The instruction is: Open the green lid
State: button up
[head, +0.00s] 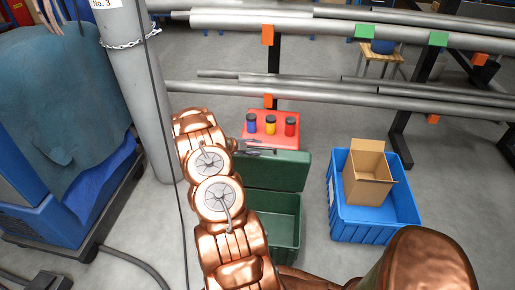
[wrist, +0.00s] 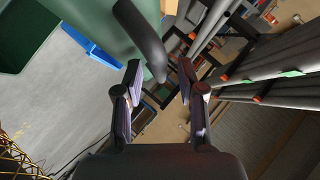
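A green box (head: 285,238) stands on the floor in the middle of the head view, partly hidden by my arm. Its green lid (head: 283,172) is raised at the far side, and the inside shows in front of it. In the wrist view the lid (wrist: 95,22) is at the top, with a dark bar like a handle (wrist: 139,38) across it. My gripper (wrist: 160,68) has its two fingers apart, with the bar's end near the space between the tips; contact cannot be told. In the head view my gripper (head: 258,147) is by the lid's upper edge.
A red stand (head: 273,139) with blue, yellow and red cylinders is close behind the lid. A blue crate (head: 350,228) with an open cardboard box (head: 368,175) stands to the right. A grey post (head: 140,85) is at the left, and pipe racks (head: 350,92) cross behind.

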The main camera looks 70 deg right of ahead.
jog(key=v, duration=1)
jog(key=shift+w+a+r, duration=0.1)
jog(key=shift+r, duration=0.05)
jog(key=a+r+m+t+y+p, duration=0.2)
jog(key=a+r+m+y+p, duration=0.15)
jog(key=a+r+m, duration=1.65)
jog(key=s+a+r+m+t+y+p, duration=0.1)
jog(key=s+a+r+m, duration=0.3)
jog(key=a, duration=0.8)
jog(key=s+a+r+m+t+y+p, duration=0.1)
jog(key=s+a+m, duration=0.5)
jog(key=a, duration=0.6)
jog(key=s+a+r+m+t+y+p, duration=0.1)
jog(key=s+a+r+m+y, duration=0.3)
jog(key=s+a+r, duration=0.4)
jog(key=a+m+p, duration=0.1)
jog(key=a, duration=0.3)
jog(key=shift+s+t+p, duration=0.25)
jog(key=shift+t+p, duration=0.05)
jog(key=shift+t, duration=0.1)
